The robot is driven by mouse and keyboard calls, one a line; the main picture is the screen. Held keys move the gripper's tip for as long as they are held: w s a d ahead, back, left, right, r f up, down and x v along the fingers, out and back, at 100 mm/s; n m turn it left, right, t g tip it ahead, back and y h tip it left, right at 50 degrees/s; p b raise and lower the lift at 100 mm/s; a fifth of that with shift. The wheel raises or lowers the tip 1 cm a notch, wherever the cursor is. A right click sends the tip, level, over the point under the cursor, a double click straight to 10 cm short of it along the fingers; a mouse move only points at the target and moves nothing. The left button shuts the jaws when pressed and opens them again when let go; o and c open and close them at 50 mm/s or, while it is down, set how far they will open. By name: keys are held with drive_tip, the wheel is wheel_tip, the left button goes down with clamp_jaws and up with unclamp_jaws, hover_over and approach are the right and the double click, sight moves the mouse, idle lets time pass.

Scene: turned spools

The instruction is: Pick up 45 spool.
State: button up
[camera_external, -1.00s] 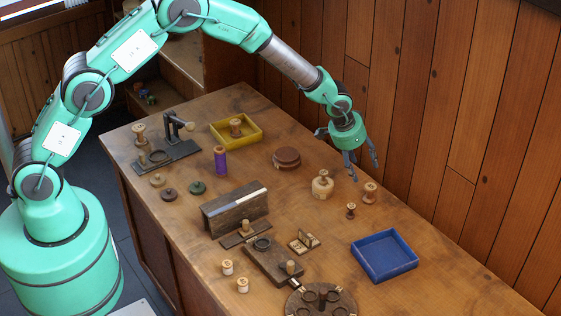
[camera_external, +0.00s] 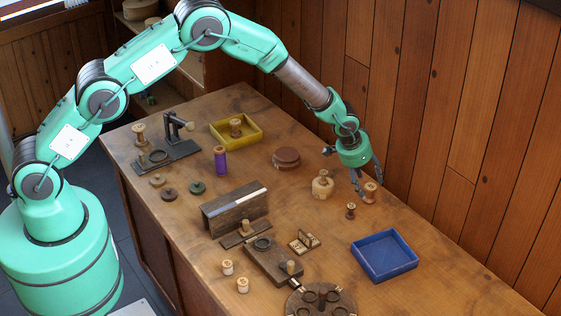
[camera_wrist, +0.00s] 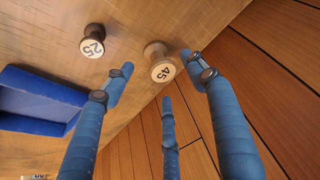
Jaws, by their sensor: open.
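The 45 spool (camera_wrist: 162,64) stands upright on the table in the wrist view, its pale top marked "45". It lies ahead of the gap between my open fingers, close to the upper right finger. In the external view this wooden spool (camera_external: 370,192) stands near the wall, just beside and below my gripper (camera_external: 366,187). My gripper also shows in the wrist view (camera_wrist: 163,85), with three blue fingers spread and nothing between them. The fingers seem to be above the spool, apart from it.
A smaller 25 spool (camera_wrist: 92,41) stands close by; it also shows in the external view (camera_external: 350,210). A blue tray (camera_external: 384,256) lies to the front right. A pale jar-like spool (camera_external: 322,186) stands left of my gripper. The wood wall (camera_external: 430,120) is close behind.

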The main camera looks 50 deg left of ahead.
sight(369, 187)
drive_tip(key=shift+w+f, duration=0.15)
drive_tip(key=shift+f, duration=0.15)
drive_tip(key=shift+f, duration=0.15)
drive_tip(key=shift+x, duration=2.45)
drive_tip(key=shift+w, duration=0.1)
drive_tip(key=c, duration=1.1)
